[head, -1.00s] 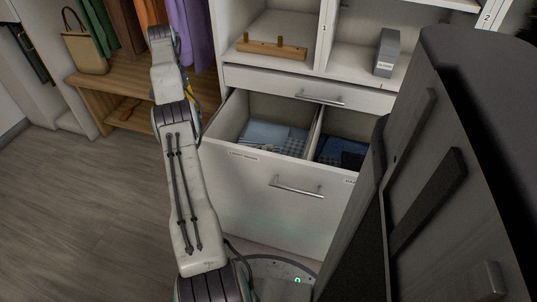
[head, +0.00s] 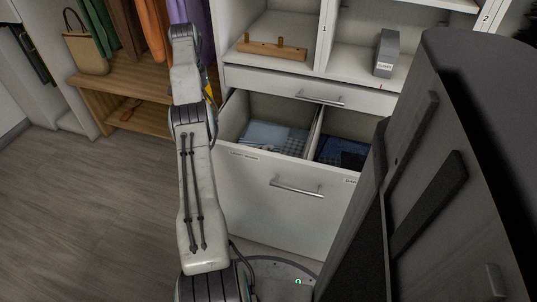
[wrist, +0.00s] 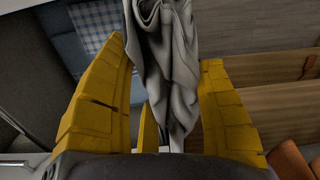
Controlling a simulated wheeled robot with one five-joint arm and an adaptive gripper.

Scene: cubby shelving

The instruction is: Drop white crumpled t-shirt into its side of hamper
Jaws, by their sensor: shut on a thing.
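The white crumpled t-shirt (wrist: 172,60) looks greyish in the wrist view and hangs in folds between the yellow fingers of my gripper (wrist: 164,53), which is shut on it. In the head view my arm hides the t-shirt and most of the gripper. The hamper (head: 270,205) is a pulled-out white drawer with two sides split by a divider. Its left side holds light blue and checked cloth (head: 272,136); its right side holds dark blue cloth (head: 342,153). In the wrist view the checked cloth (wrist: 97,24) lies left of my gripper.
A wooden bench shelf (head: 135,88) with a tan bag (head: 87,52) and hanging clothes is left of the hamper. A shut drawer (head: 310,92) and cubbies with a wooden peg block (head: 272,49) and grey box (head: 387,53) are above it. The floor at left is clear.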

